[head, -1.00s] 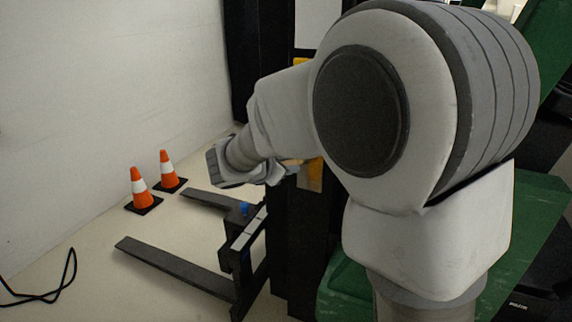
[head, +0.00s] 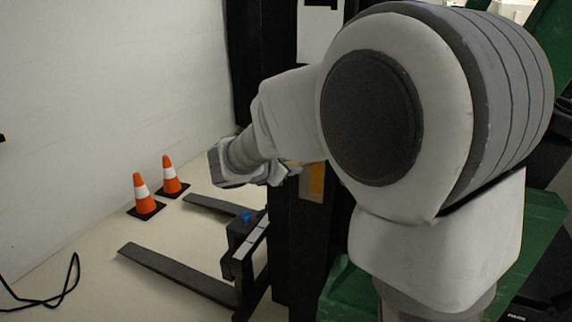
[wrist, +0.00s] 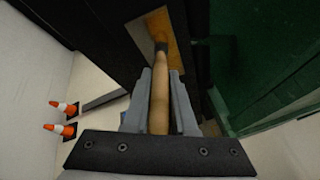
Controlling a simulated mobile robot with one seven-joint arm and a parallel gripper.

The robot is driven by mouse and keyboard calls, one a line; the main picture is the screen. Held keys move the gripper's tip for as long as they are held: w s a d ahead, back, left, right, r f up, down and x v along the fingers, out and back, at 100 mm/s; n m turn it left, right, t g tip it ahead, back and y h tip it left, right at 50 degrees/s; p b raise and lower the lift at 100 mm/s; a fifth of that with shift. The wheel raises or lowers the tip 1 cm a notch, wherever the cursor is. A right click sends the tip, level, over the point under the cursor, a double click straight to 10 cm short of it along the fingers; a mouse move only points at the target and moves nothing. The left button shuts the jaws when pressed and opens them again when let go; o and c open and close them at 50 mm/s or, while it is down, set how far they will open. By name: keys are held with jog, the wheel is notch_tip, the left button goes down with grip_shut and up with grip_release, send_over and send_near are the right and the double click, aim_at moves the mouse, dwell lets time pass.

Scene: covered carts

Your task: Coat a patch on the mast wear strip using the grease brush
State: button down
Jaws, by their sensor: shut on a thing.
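My gripper (wrist: 160,88) is shut on the wooden handle of the grease brush (wrist: 159,100), its grey fingers on either side. The brush points away from the gripper, and its dark bristle end (wrist: 161,46) lies over the mast wear strip (wrist: 176,58), an orange-brown plate on the dark mast. I cannot tell whether the bristles press on it. In the head view my gripper (head: 284,173) is small and partly hidden by my wrist, beside the orange wear strip (head: 313,183). The bristles cannot be made out there.
The black mast (head: 289,245) rises beside my arm, with forks (head: 180,273) low at its left. Two orange cones (head: 144,194) stand by the white wall. A black cable (head: 62,292) lies on the floor. Green bodywork (head: 343,285) is at the right.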

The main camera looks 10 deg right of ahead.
jog(key=shift+r, duration=0.2)
jog(key=shift+r+p, duration=1.25)
jog(key=shift+r, duration=0.1)
jog(key=shift+r, duration=0.1)
jog(key=shift+r+p, duration=1.3)
jog(key=shift+r, duration=0.2)
jog(key=shift+r+p, duration=1.3)
jog(key=shift+r, duration=0.3)
